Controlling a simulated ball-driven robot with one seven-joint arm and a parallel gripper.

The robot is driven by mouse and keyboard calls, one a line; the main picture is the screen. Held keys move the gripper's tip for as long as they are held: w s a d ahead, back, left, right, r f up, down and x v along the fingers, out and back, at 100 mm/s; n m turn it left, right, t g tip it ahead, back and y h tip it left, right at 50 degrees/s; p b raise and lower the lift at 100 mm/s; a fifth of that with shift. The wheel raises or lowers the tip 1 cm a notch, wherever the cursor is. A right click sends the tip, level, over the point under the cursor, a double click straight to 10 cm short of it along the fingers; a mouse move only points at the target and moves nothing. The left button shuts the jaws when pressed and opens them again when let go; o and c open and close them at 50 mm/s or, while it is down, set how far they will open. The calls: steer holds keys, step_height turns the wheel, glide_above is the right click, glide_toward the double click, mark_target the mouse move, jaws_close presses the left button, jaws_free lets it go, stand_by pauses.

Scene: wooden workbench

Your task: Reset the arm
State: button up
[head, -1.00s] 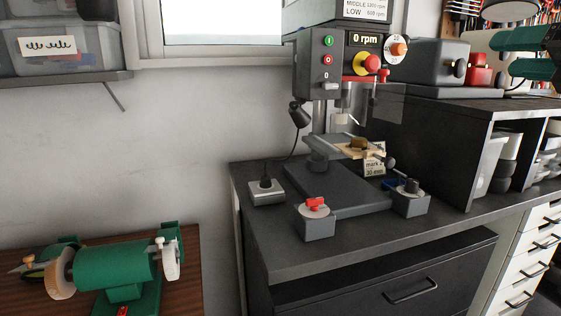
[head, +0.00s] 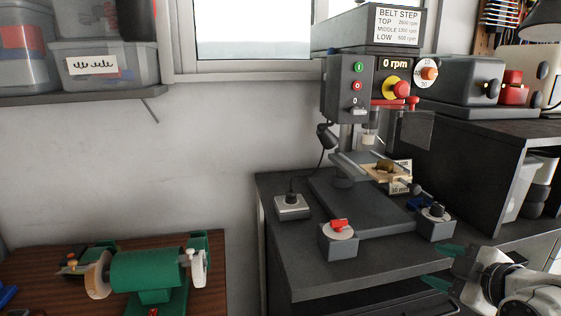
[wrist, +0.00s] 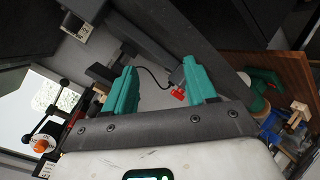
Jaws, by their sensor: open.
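My gripper (head: 446,265) is at the lower right of the head view, with its green fingers pointing left, in front of the dark bench. In the wrist view my gripper (wrist: 160,88) shows two green fingers spread well apart with nothing held between them. The drill press (head: 362,90) stands on the bench behind and to the left of my gripper, its display reading 0 rpm. A piece of wood (head: 385,171) lies on the drill press table. My gripper is apart from all of these.
A grey box with a red switch (head: 339,240) and another with a dark knob (head: 435,222) stand near the bench front. A green bench grinder (head: 147,270) sits on a wooden table at lower left. A dark shelf unit (head: 470,160) stands right. Bare wall lies between.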

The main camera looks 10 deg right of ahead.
steer(key=s+a+f+m+g+p, duration=0.1)
steer(key=s+a+f+m+g, duration=0.1)
steer(key=s+a+f, duration=0.3)
steer(key=s+a+f+m+g+p, duration=0.1)
steer(key=s+f+m+g, duration=0.15)
steer(key=f, duration=0.45)
steer(key=s+a+f+m+g, duration=0.2)
steer(key=s+a+f, duration=0.1)
steer(key=s+f, duration=0.25)
steer(key=s+f+m+g+p, duration=0.1)
steer(key=s+f, duration=0.3)
steer(key=s, duration=0.4)
steer(key=s+f+m+g+p, duration=0.1)
steer(key=s+f+m+g, duration=0.2)
steer(key=s, duration=0.5)
step_height(320, 180, down, 2)
steer(key=shift+s+a+f+g+h, duration=0.1)
steer(key=shift+s+a+g+h, duration=0.15)
steer(key=shift+a+g+h, duration=0.25)
steer(key=shift+d+m, duration=0.1)
steer(key=shift+m, duration=0.15)
